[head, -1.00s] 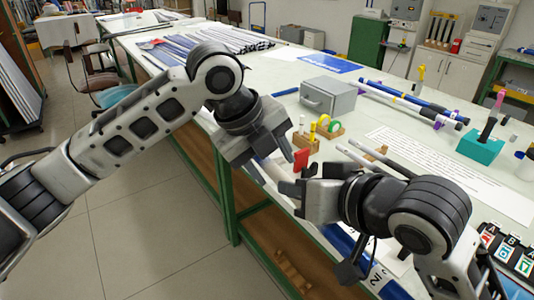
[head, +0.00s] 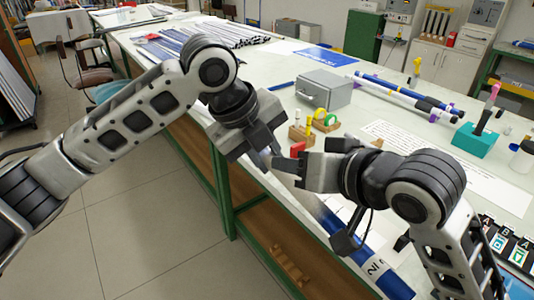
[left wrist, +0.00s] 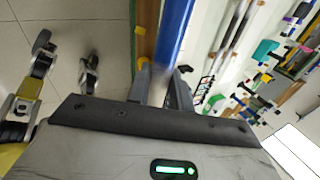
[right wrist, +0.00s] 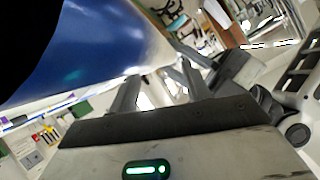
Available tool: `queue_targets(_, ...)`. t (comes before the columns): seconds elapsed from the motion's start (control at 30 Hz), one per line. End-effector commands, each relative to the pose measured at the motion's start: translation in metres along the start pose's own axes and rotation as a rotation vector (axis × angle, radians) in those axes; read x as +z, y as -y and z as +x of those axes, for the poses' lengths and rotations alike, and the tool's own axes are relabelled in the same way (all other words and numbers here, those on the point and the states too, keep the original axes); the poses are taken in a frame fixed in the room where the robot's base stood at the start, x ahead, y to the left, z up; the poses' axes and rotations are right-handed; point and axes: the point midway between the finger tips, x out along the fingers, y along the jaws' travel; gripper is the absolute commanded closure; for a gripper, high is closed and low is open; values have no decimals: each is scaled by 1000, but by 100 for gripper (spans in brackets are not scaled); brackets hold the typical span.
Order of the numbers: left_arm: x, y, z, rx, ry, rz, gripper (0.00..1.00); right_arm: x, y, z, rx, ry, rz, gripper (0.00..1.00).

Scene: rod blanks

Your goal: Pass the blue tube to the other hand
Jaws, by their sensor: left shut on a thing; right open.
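The blue tube (head: 334,226) runs diagonally below my right gripper in the head view, with a pale stretch towards my left gripper. My left gripper (head: 268,154) is shut on the tube's pale end part. In the left wrist view the tube (left wrist: 174,32) rises from between the fingers and leaves the top edge. My right gripper (head: 287,166) is open, very close to the left one. In the right wrist view the tube (right wrist: 80,55) looms large beside and behind the open fingers (right wrist: 158,90). I cannot tell whether they touch it.
The long table carries a grey box (head: 326,90), tape rolls on a wooden holder (head: 324,121), a red object (head: 297,149), blue and white tubes (head: 400,92) on supports and a teal block (head: 476,141). Bare floor (head: 140,230) lies left of the table.

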Motion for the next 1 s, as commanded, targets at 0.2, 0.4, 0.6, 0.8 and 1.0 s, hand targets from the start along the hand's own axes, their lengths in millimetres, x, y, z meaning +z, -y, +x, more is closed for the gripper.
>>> queue_targets(0.2,-1,0,0,1,-2,2,100,-49,-28,19,4,-94,142,52)
queue_targets(0.4,-1,0,0,1,-2,2,100,-63,-61,49,-2,-175,235,52)
queue_targets(0.6,0,0,0,0,-1,1,100,-17,-86,62,37,-175,223,52)
queue_targets(0.8,0,0,0,0,-1,1,100,50,-114,70,105,-153,190,52)
queue_targets(1.0,0,0,0,0,-1,1,100,148,-144,63,210,-103,113,52)
